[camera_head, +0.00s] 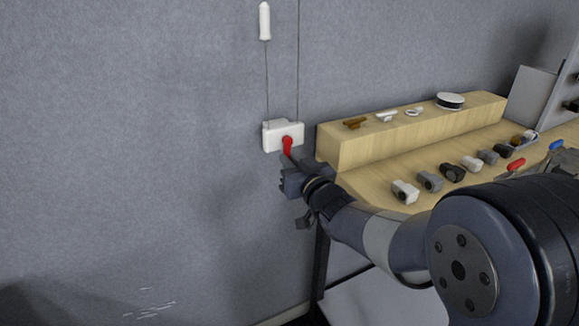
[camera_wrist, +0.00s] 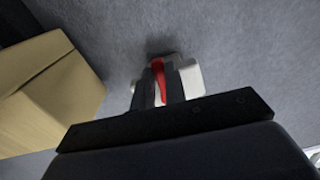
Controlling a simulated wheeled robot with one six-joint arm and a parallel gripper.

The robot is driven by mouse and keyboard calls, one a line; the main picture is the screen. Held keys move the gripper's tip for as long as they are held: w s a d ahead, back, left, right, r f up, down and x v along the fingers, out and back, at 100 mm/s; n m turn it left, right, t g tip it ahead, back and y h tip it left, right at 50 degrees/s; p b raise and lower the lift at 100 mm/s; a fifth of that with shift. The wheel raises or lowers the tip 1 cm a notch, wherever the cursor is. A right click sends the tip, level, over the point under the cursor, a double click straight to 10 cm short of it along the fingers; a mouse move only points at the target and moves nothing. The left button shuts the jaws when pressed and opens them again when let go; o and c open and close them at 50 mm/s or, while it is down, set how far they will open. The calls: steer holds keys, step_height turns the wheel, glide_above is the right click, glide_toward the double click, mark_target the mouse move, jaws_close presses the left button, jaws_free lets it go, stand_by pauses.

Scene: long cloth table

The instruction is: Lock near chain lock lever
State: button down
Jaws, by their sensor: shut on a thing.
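The lock is a white box (camera_head: 271,137) on the grey wall, with a red lever (camera_head: 287,143) on its front. A cord with a white handle (camera_head: 265,21) runs up from the box, and a second line rises beside it. My gripper (camera_head: 291,165) reaches up to the box from the lower right. In the wrist view the red lever (camera_wrist: 158,78) lies between the two dark fingers of my gripper (camera_wrist: 160,88), which are shut on it. The white box (camera_wrist: 191,78) shows behind the fingers, and part of the lever is hidden by them.
A wooden table (camera_head: 378,186) with a raised wooden block (camera_head: 400,136) stands right of the lock, close to my arm. Several small fittings lie on it, with a white round piece (camera_head: 450,100) on the block. The wall left of the lock is clear.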

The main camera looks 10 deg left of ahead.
steer(key=shift+w+d+n, duration=0.1)
steer(key=shift+d+n, duration=0.05)
steer(key=shift+n, duration=0.45)
steer(key=c, duration=1.4)
jaws_free()
steer(key=shift+c, duration=0.2)
steer(key=v, duration=1)
steer(key=shift+s+d, duration=0.3)
